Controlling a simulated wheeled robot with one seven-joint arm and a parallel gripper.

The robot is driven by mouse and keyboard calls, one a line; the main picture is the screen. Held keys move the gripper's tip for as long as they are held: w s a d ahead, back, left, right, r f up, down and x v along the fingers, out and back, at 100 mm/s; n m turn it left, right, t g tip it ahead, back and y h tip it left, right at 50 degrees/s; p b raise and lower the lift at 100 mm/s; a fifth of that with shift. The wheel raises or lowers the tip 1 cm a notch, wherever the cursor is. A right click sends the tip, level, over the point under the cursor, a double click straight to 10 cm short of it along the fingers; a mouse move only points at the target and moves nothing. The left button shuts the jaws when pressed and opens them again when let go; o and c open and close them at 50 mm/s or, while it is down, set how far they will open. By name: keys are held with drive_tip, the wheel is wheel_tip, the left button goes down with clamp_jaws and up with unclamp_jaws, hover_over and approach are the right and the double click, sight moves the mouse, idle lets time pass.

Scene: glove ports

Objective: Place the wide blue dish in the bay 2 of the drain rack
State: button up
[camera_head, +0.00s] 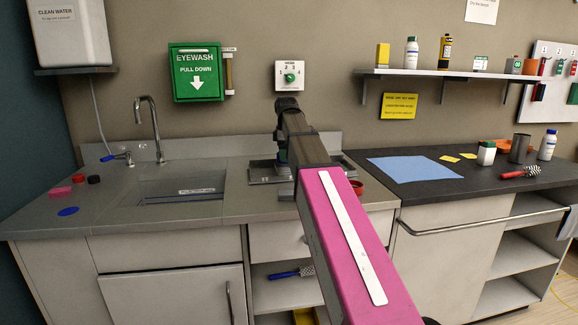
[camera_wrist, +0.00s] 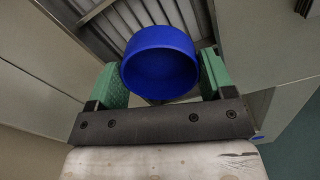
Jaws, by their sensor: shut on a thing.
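The wide blue dish (camera_wrist: 160,62) is between the green fingers of my gripper (camera_wrist: 160,78) in the wrist view. The gripper is shut on it, and the dish's round open side faces the camera. In the head view my arm hides the dish and most of the gripper. Behind the dish in the wrist view is a ridged grey metal surface (camera_wrist: 92,32). I cannot tell whether this is the drain rack. A low grey metal piece (camera_head: 262,173) shows beside my arm on the counter in the head view. Bay numbers cannot be read.
The sink (camera_head: 180,190) and tap (camera_head: 152,130) are left of my arm. A red dish (camera_head: 358,187) sits close to its right. A blue mat (camera_head: 402,168) lies on the dark counter (camera_head: 440,185) farther right. A shelf (camera_head: 470,75) with bottles hangs above it.

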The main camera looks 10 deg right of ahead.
sight(289, 173)
drive_tip(key=shift+w+d+f, duration=0.25)
drive_tip(key=shift+d+f, duration=0.2)
drive_tip(key=shift+d, duration=0.15)
drive_tip(key=shift+f, duration=1.95)
drive_tip(key=shift+f, duration=0.15)
drive_tip(key=o, duration=0.6)
wheel_tip(289, 173, up, 12)
drive_tip(key=shift+r, duration=0.15)
